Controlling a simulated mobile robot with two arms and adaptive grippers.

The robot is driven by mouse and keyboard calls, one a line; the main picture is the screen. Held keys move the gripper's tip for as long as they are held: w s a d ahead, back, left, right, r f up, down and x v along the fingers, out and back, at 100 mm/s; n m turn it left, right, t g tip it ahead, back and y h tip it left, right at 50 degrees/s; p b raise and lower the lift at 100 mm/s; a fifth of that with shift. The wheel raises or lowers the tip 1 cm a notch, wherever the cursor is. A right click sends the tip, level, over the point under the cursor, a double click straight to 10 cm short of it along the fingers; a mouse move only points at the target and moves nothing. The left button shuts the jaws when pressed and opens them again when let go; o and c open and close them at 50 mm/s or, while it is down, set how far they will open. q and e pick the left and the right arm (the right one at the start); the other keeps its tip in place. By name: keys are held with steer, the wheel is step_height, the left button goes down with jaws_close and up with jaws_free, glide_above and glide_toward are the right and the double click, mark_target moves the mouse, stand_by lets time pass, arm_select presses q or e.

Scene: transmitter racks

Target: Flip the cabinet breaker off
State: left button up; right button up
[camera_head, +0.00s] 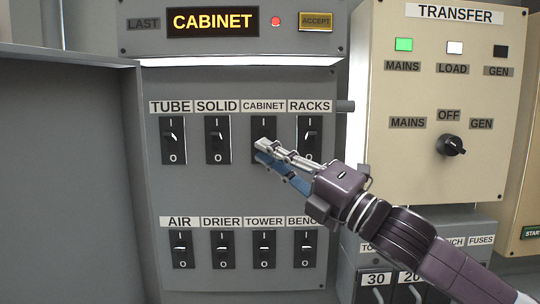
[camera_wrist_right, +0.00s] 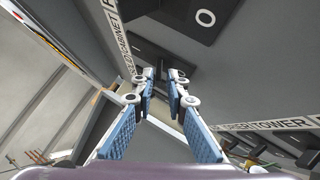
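The cabinet breaker (camera_head: 263,124) is a dark switch plate under the CABINET label, in the upper row of the grey panel. Its upper end with the "I" mark shows in the head view; its lever and lower end are hidden behind my gripper. My right gripper (camera_head: 262,150) reaches in from the lower right, with its tips in front of this breaker. In the right wrist view my gripper (camera_wrist_right: 162,78) has a narrow gap between its fingertips, and nothing clearly shows held there. I cannot tell whether a finger touches the lever. My left gripper is not in view.
The tube (camera_head: 172,140), solid (camera_head: 217,140) and racks (camera_head: 309,135) breakers flank it closely. A lower breaker row includes the tower breaker (camera_head: 264,249). Above, a display (camera_head: 213,22) reads CABINET beside a red light. A beige transfer box (camera_head: 440,100) stands to the right.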

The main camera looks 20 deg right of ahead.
steer(key=shift+s, duration=0.1)
steer(key=v, duration=1.1)
steer(key=shift+s+d+f, duration=0.15)
steer(key=shift+s+f, duration=0.05)
stand_by(0.6)
steer(key=shift+s, duration=0.1)
stand_by(0.6)
steer(key=shift+f, duration=0.1)
